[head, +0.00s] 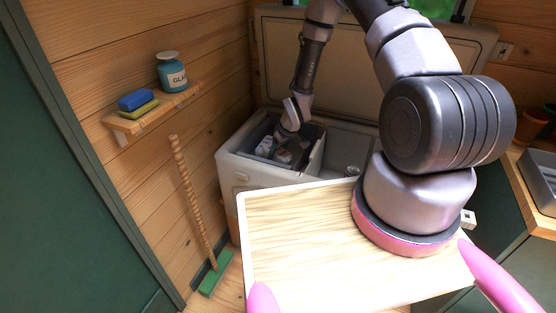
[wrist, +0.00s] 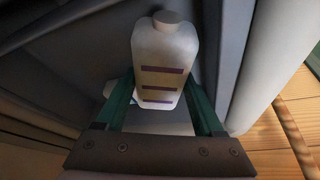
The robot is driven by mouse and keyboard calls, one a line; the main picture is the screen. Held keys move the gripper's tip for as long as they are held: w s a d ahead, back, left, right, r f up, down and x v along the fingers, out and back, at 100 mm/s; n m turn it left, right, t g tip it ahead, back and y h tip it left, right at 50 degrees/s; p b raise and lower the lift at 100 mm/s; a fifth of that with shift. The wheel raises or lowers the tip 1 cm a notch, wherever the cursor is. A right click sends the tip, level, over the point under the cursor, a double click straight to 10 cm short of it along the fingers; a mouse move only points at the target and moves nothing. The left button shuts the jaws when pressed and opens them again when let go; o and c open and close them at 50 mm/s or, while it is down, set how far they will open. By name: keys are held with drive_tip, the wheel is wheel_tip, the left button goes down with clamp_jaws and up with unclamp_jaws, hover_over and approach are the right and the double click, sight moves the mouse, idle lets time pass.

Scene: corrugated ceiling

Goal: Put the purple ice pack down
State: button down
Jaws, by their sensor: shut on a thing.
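The ice pack (wrist: 164,58) is a pale, bottle-shaped pack with a cap and dark purple stripes. In the wrist view it stands between the two green fingers of my gripper (wrist: 162,92), which is shut on it. In the head view my gripper (head: 288,150) is down inside the left compartment of an open cooler chest (head: 236,174). Pale shapes show around the gripper there, but the held pack is hard to make out. Whether its bottom touches the compartment floor cannot be told.
A divider (head: 317,155) separates the left compartment from the right one, where a small round item (head: 352,170) shows. The raised lid (head: 345,60) stands behind. Grey compartment walls are close around the gripper. A wall shelf (head: 150,112) and a broom (head: 192,200) are at left.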

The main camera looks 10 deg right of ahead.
drive_tip(key=shift+f, duration=2.4)
drive_tip(key=shift+f, duration=0.1)
drive_tip(key=shift+c, duration=1.4)
unclamp_jaws()
